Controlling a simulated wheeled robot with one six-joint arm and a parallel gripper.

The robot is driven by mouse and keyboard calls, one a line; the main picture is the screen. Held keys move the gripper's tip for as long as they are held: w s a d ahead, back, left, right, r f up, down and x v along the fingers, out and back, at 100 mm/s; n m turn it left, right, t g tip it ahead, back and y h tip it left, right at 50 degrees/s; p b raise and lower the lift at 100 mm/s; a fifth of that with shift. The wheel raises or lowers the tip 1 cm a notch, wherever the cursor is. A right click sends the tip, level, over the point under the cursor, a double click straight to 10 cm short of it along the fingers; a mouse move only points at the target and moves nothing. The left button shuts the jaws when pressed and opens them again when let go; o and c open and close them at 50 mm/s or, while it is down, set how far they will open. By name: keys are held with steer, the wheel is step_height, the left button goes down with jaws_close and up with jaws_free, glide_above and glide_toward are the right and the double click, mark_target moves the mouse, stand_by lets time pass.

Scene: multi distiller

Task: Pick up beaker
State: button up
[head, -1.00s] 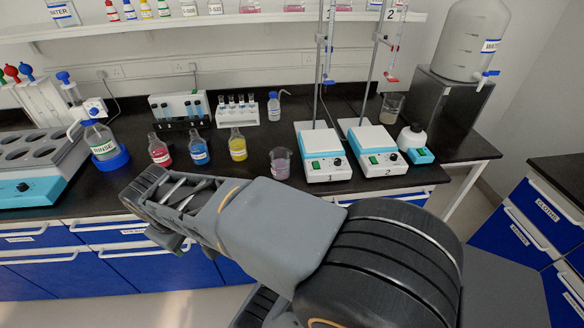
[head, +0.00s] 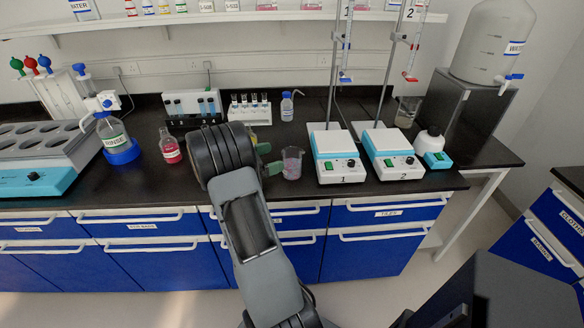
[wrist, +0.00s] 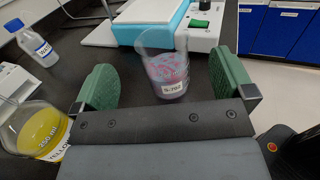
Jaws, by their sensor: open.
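The beaker (head: 292,163) is clear glass with pinkish-purple contents. It stands upright on the black bench, just left of hot plate 1. In the wrist view the beaker (wrist: 166,72) shows a white label and sits ahead of the gap between my green finger pads, closer to the right pad. My gripper (head: 267,158) is open and empty, low over the bench just left of the beaker. It also shows in the wrist view (wrist: 163,86). I cannot tell whether the pads overlap the beaker's near side.
Hot plate 1 (head: 338,157) stands close right of the beaker, with hot plate 2 (head: 392,153) beyond. A yellow flask (wrist: 38,130) is close beside my left finger. A small wash bottle (head: 287,106) and tube rack (head: 249,112) stand behind. A red flask (head: 170,146) is farther left.

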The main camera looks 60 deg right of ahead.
mark_target(292, 162)
step_height(292, 162, down, 5)
steer(key=shift+f, duration=0.15)
steer(key=shift+r+x, duration=0.2)
steer(key=shift+x, duration=0.75)
steer(key=shift+p+x, duration=0.35)
steer(key=shift+x, duration=2.5)
steer(key=shift+c, duration=0.2)
steer(key=shift+a, duration=0.1)
steer(key=c, duration=1)
steer(key=shift+c, duration=0.5)
steer(key=shift+r, duration=0.25)
